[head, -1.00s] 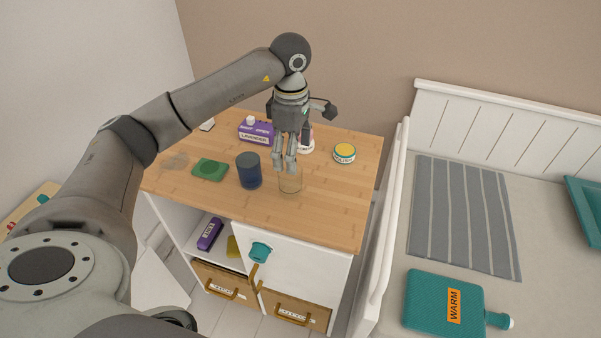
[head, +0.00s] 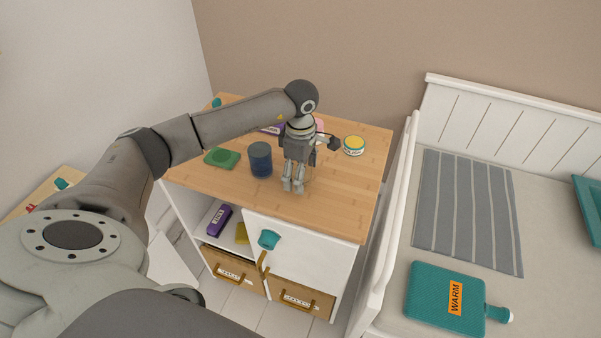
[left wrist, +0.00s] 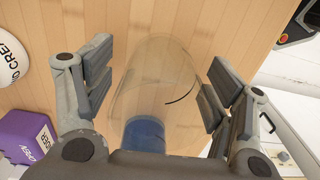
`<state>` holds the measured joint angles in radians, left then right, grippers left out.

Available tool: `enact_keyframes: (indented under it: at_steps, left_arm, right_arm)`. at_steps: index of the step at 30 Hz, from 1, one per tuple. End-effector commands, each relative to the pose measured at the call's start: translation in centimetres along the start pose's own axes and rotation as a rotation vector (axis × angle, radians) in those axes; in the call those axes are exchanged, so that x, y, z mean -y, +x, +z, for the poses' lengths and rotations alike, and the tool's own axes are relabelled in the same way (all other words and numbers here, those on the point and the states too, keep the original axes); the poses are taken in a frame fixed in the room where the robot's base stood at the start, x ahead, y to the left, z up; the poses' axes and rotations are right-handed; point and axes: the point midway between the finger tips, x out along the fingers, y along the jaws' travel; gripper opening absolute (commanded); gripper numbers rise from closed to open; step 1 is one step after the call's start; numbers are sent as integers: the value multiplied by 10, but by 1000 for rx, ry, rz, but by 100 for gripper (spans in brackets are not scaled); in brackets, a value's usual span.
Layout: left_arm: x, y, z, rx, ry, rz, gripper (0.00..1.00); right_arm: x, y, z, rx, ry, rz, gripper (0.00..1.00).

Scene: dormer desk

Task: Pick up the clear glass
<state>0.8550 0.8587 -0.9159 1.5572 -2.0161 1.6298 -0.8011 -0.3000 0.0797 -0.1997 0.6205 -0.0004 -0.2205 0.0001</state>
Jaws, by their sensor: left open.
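The clear glass (left wrist: 160,75) stands between the two fingers of my left gripper (left wrist: 155,92) in the left wrist view. The fingers are apart on either side of it, and a gap shows on both sides. In the head view my left gripper (head: 293,187) points down at the tabletop near its front edge and hides most of the glass. A dark blue cup (head: 260,160) stands just left of the gripper; its blue also shows through the clear glass in the left wrist view. My right gripper is not in view.
A white cream jar (left wrist: 10,62) is at the wrist view's left edge.

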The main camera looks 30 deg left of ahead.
Motion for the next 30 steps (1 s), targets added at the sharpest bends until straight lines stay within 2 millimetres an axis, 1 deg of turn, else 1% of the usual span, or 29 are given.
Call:
enact_keyframes:
  at_steps: [2,3,15,25,28,30]
  left_arm:
    - [0,0,0,0,0,0,77]
    - [0,0,0,0,0,0,74]
    - [0,0,0,0,0,0,23]
    - [0,-4,0,0,0,2,23]
    - [-1,-11,0,0,1,2,23]
    - [-1,-20,0,1,0,4,23]
  right_arm:
    - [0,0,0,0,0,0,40]
    - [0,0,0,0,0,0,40]
    - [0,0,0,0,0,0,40]
    - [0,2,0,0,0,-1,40]
    - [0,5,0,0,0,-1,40]
    - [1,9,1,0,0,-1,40]
